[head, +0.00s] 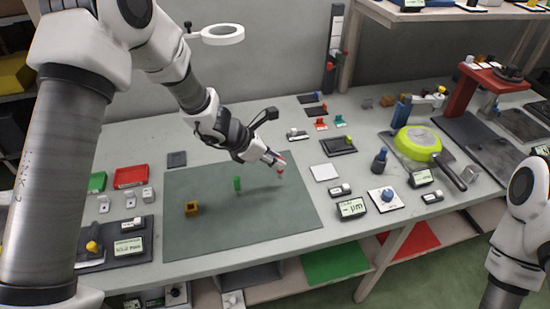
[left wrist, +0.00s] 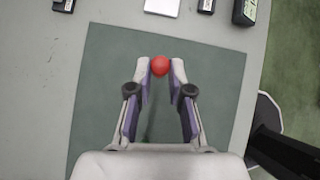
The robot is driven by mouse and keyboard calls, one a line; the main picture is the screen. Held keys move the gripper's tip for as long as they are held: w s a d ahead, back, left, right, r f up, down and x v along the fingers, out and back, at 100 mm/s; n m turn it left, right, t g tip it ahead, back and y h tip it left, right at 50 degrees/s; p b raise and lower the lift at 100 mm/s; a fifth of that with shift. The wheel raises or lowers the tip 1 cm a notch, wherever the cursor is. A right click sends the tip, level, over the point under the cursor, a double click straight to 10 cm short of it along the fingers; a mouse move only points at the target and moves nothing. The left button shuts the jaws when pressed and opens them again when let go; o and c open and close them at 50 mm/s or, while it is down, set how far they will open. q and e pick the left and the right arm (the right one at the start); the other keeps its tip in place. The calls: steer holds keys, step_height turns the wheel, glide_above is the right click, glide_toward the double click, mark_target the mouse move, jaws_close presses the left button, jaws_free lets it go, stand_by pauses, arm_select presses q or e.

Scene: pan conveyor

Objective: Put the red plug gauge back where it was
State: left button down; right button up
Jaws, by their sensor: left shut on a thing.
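The red plug gauge (head: 281,172) is at the tips of my left gripper (head: 278,162), over the right part of the green-grey mat (head: 215,235). In the left wrist view its round red end (left wrist: 160,66) sits between the two fingertips of my left gripper (left wrist: 160,72), which is shut on it. The rest of the gauge is hidden below that end. I cannot tell whether its lower end touches the mat. My right gripper is not in view; only part of my right arm shows at the right edge.
A green upright piece (head: 237,184) and a brass block (head: 192,209) stand on the mat to the left. A red tray (head: 130,177) and green tray (head: 97,182) lie beyond its left corner. A white plate (head: 324,172) and a display unit (head: 351,208) are right of the mat.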

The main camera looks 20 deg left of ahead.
arm_select(q)
step_height(320, 180, down, 4)
steer(key=shift+w+d+r, duration=0.1)
steer(key=shift+w+r, duration=0.05)
steer(key=shift+r, duration=0.1)
steer(key=shift+w+f, duration=0.1)
steer(key=shift+w, duration=0.05)
steer(key=shift+f+b, duration=0.2)
steer(key=shift+b, duration=0.15)
steer(key=c, duration=1.1)
jaws_free()
steer(key=shift+o, duration=0.2)
steer(key=shift+r+p, duration=0.25)
steer(key=shift+p, duration=0.1)
steer(key=shift+s+a+r, duration=0.2)
steer(key=shift+r, duration=0.05)
steer(key=p+v, duration=0.1)
steer(key=v, duration=1)
steer(key=shift+r, duration=0.15)
